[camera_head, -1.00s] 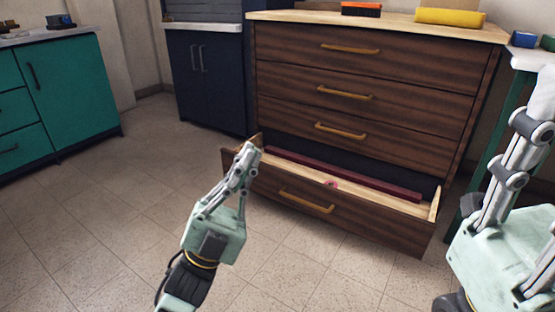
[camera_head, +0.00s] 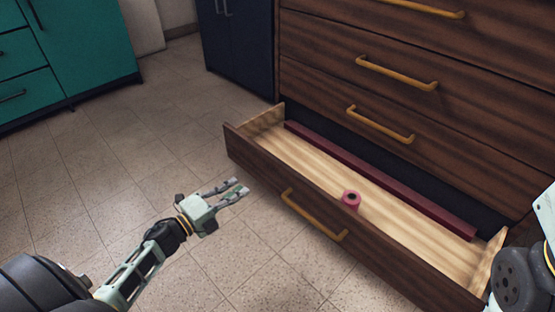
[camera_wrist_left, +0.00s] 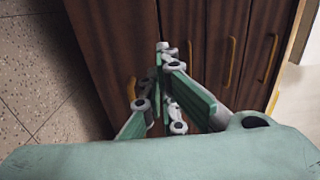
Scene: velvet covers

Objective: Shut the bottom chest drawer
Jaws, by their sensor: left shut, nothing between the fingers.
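The bottom chest drawer (camera_head: 262,172) is pulled out from the dark wood chest (camera_head: 440,70), with its inside exposed. Its yellow bar handle (camera_head: 313,217) is on the front panel. My left gripper (camera_head: 238,189) is shut and empty, in front of the drawer's left part and apart from the handle. In the left wrist view its closed fingers (camera_wrist_left: 163,50) lie before the brown drawer fronts; I cannot tell if they touch. Of my right arm only a part shows at the right edge of the head view; its fingers are hidden.
In the drawer are a pink roll (camera_head: 351,200) and a long dark red bar (camera_head: 370,178). The drawers above are shut. Teal cabinets (camera_head: 85,45) and a dark blue cabinet (camera_head: 238,45) stand at the back left. The tiled floor (camera_head: 110,170) in front is clear.

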